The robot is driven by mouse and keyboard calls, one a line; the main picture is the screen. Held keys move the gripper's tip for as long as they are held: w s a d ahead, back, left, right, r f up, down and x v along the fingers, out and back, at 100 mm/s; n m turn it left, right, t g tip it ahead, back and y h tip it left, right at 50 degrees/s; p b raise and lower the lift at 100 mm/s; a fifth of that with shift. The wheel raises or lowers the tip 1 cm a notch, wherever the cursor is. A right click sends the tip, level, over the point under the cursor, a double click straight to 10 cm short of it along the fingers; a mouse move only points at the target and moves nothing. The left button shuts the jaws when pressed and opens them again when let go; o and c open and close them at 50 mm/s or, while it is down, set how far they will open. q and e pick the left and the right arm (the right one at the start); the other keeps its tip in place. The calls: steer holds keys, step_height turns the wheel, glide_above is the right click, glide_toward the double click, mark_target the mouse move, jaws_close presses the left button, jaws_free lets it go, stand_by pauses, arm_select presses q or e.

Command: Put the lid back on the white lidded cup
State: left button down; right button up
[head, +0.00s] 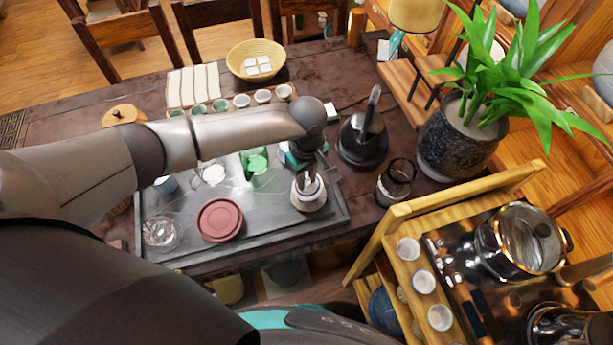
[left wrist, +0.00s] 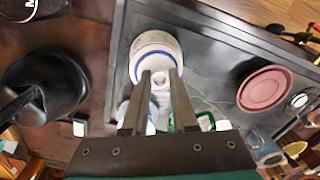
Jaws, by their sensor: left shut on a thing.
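The white lidded cup (head: 308,198), with a blue band, stands near the right end of the dark tea tray (head: 330,212). It also shows in the left wrist view (left wrist: 152,42), beyond my fingers. My left gripper (head: 308,178) points down over this cup. In the left wrist view its two fingers (left wrist: 160,76) are shut on the small knob of the white lid (left wrist: 160,88). The lid is over or at the cup's mouth; I cannot tell whether it touches the rim. My right gripper is not in view.
A reddish round dish (head: 220,220), a glass ashtray-like bowl (head: 160,231) and a green glass vessel (head: 254,161) are on the tray. A black stand (head: 362,138) and a dark glass jar (head: 395,182) stand to the right. A row of small cups (head: 241,101) lies behind my arm.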

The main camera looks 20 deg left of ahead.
arm_select(q)
steer(key=c, duration=0.6)
jaws_free()
steer(key=shift+o, duration=0.2)
steer(key=o, duration=0.4)
steer(key=shift+r, duration=0.15)
steer(key=shift+r+p, duration=2.6)
steer(key=shift+r, duration=0.75)
